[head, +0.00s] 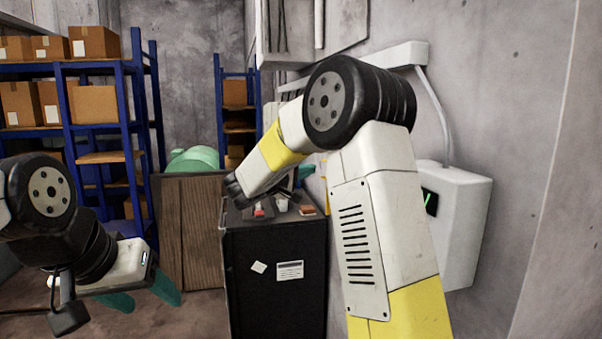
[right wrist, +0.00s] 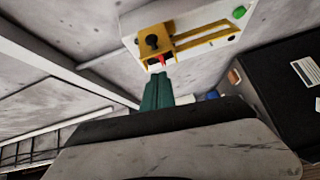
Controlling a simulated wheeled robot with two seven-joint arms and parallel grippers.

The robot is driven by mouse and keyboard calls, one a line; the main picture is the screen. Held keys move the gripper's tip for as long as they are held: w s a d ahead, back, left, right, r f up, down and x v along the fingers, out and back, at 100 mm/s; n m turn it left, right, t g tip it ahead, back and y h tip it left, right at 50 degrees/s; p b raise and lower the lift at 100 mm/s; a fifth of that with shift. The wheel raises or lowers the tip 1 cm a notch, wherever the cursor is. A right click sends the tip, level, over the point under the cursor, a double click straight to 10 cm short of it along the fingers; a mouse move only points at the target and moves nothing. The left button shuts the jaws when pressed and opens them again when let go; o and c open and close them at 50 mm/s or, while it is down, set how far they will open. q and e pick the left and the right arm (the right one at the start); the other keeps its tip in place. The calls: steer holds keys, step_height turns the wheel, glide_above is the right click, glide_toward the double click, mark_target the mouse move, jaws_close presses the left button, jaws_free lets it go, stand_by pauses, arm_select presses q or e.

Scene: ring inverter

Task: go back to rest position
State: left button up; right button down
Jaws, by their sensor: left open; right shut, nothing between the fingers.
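My left gripper (head: 152,300) is at the lower left of the head view, with its teal fingers spread apart and nothing between them. My right arm reaches across the middle of the head view toward the black cabinet, and its gripper is mostly hidden behind the arm there. In the right wrist view my right gripper (right wrist: 157,90) has its teal fingers together and empty. Its tips point at a white device (right wrist: 205,18) with a yellow bracket (right wrist: 200,40), a black knob (right wrist: 152,41) and a small red part (right wrist: 161,61). I cannot tell whether the tips touch it.
A black cabinet (head: 275,270) with small items on top stands below my right arm. A white wall box (head: 460,225) with a green display is close to the right of that arm. Blue shelves (head: 125,130) with cardboard boxes and a wooden crate (head: 185,230) stand behind.

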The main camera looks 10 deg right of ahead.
steer(key=s+d+v, duration=0.1)
steer(key=v, duration=0.8)
steer(key=s+d+f+m+g+y, duration=0.25)
steer(key=s+d+f+g, duration=0.2)
steer(key=s, duration=0.45)
steer(key=s+d+f+m+g+y, duration=0.1)
steer(key=s+d+f+g+y, duration=0.25)
steer(key=s+d, duration=0.45)
steer(key=s+a+f+m+t+y, duration=0.1)
steer(key=s+a+m+t+y, duration=0.1)
steer(key=s+a+y, duration=0.7)
steer(key=s+a+m, duration=0.1)
steer(key=s+a, duration=0.2)
steer(key=shift+s+f, duration=0.3)
steer(key=shift+f, duration=0.1)
